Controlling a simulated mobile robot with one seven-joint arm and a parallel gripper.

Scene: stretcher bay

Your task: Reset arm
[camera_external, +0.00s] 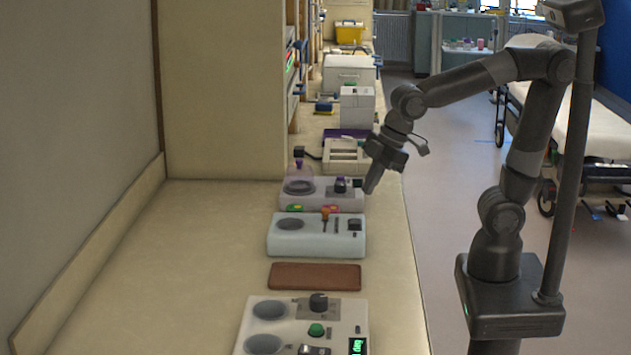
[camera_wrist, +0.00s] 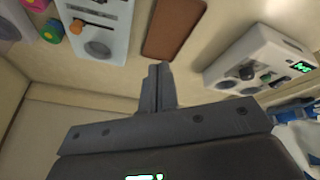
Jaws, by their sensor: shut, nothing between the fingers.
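My gripper (camera_external: 372,185) is at the end of my raised arm, above the right edge of the counter. It is beside the right end of the grey-white device (camera_external: 312,194) with a clear purple-topped dome. In the wrist view my gripper (camera_wrist: 158,70) has its two fingers together with nothing between them. The fingertips point toward the brown pad (camera_wrist: 173,28) in that view. My gripper appears clear of the counter and the devices.
The counter (camera_external: 140,260) is bare on its left. A pale device (camera_external: 290,243), the brown pad (camera_external: 315,283) and a white device with a green display (camera_external: 256,318) line its right side. White boxes (camera_external: 357,107) stand farther back. A stretcher (camera_external: 600,125) is on the right.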

